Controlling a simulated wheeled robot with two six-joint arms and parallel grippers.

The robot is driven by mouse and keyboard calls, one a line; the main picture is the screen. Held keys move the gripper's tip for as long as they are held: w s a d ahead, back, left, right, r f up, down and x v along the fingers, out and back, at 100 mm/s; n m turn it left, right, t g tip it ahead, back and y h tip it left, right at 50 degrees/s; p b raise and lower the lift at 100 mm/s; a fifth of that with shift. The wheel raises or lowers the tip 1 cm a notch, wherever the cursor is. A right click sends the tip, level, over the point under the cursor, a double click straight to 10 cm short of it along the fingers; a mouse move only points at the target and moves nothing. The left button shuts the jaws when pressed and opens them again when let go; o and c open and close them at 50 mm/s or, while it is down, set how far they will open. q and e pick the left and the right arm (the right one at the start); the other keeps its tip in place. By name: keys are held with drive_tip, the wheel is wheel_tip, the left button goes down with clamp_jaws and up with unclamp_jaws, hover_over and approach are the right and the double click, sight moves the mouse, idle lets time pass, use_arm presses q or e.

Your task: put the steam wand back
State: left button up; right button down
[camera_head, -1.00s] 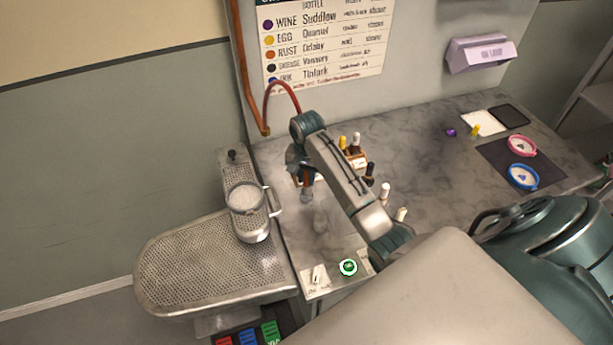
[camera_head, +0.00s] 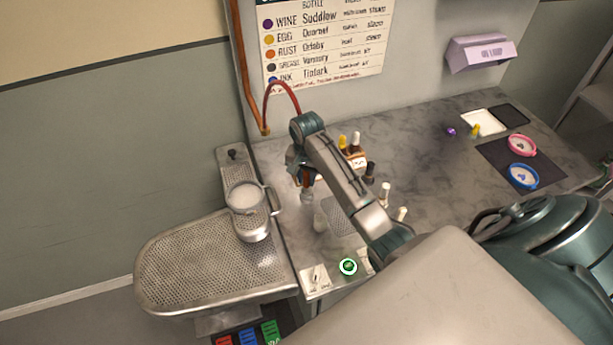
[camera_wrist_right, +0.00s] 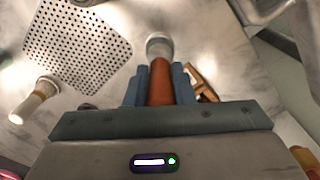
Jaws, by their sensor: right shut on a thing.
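The steam wand has an orange-brown handle (camera_wrist_right: 160,85) and a pale round head (camera_wrist_right: 158,46) in the right wrist view. My right gripper (camera_head: 305,178) is shut on the handle, whose head points down above the worktop in the head view. A dark red hose (camera_head: 283,86) arches behind the gripper. I cannot make out the wand's holder; my arm hides part of that area. My left gripper is not in view.
A perforated plate (camera_head: 345,215) lies in the worktop, with several bottles and a wooden rack (camera_head: 356,158) nearby. A green button (camera_head: 348,267) is at the front. The right worktop has free room.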

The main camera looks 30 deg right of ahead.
drive_tip(key=shift+f, duration=0.5)
idle(0.3)
drive_tip(key=shift+f, duration=0.3)
drive_tip(key=shift+f, duration=0.2)
idle(0.4)
drive_tip(key=c, duration=0.8)
unclamp_jaws()
drive_tip(key=shift+c, duration=0.2)
drive_tip(key=shift+r, duration=0.15)
drive_tip(key=shift+r, duration=3.6)
